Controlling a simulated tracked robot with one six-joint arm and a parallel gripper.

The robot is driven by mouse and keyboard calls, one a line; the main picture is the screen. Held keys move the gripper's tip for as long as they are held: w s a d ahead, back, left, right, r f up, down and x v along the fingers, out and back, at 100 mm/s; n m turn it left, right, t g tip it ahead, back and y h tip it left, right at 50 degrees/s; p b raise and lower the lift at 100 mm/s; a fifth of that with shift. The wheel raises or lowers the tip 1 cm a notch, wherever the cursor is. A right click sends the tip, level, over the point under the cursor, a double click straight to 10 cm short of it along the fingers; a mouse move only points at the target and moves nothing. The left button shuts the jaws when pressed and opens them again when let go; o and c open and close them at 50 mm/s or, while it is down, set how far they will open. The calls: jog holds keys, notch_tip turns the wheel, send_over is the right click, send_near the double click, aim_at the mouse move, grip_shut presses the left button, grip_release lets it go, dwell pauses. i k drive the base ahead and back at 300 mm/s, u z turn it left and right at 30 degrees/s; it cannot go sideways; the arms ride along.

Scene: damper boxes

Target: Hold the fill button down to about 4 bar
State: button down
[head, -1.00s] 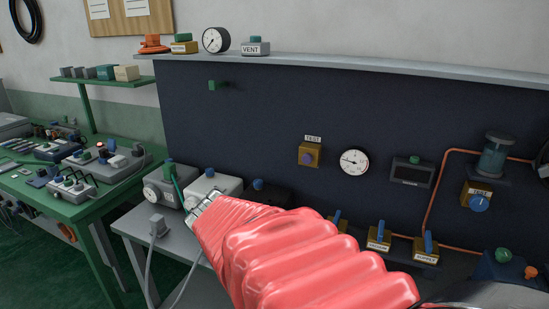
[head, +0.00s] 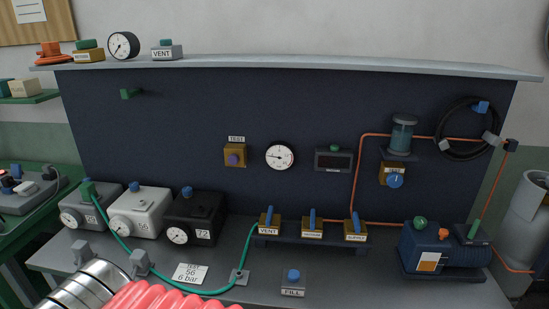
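The fill button is a blue knob (head: 293,274) on a small grey box labelled FILL (head: 292,291), near the front of the bench. Nothing touches it. A round white gauge (head: 280,156) hangs on the dark panel above; its needle is too small to read exactly. My gripper is not in view now; only my pink sleeved arm shows at the bottom left, left of the fill box.
Grey (head: 78,214), white (head: 141,221) and black (head: 194,219) gauge boxes stand at left. A green hose (head: 190,289) crosses the bench near a 6 bar card (head: 188,274). Valves with blue levers (head: 312,228) and a blue compressor (head: 445,250) stand right.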

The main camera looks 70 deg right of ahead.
aim_at(293, 274)
jog(key=z, duration=1.9)
